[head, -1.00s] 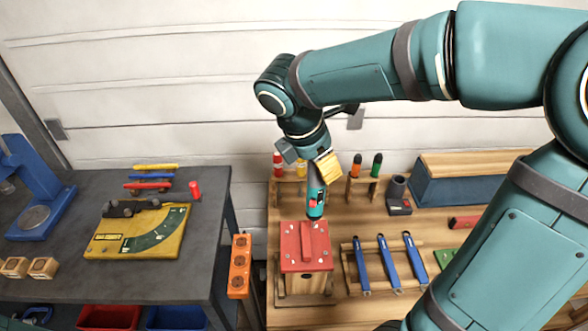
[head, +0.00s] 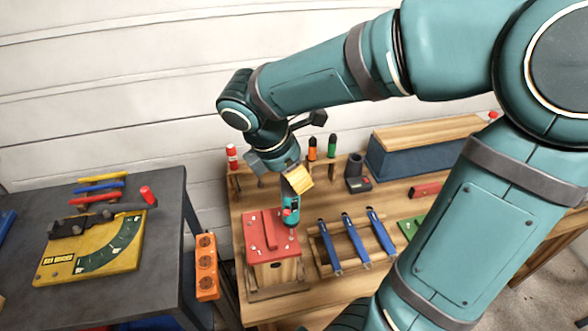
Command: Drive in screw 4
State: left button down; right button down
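A wooden box with a red lid (head: 262,238) stands on the wooden bench. Several small pale screws show on the lid; I cannot tell which is screw 4. My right gripper (head: 296,180) hangs above the lid's right side. It is shut on a teal power driver (head: 291,206), which points down. The driver's tip is at or just above the lid's right edge; contact with a screw cannot be made out. My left gripper is out of view.
Blue-handled clamps (head: 349,236) lie in a wooden rack right of the box. An orange socket strip (head: 206,266) is on its left. Bottles and a dark holder (head: 357,178) stand behind. A dark table (head: 165,262) with a yellow gauge board (head: 85,262) is at left.

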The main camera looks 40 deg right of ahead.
jog(key=shift+f, duration=0.2)
dwell(0.3)
jog(key=shift+f, duration=0.4)
jog(key=shift+f+b, duration=0.45)
jog(key=shift+b, duration=0.1)
dwell(0.5)
jog(key=shift+f+p, duration=0.45)
jog(key=shift+p, duration=0.05)
dwell(3.0)
jog(key=shift+r, duration=0.1)
notch_tip(320, 180, up, 3)
jog(key=p, duration=0.2)
jog(key=shift+f+p, duration=0.2)
jog(key=shift+p, duration=0.1)
jog(key=shift+r, duration=2.15)
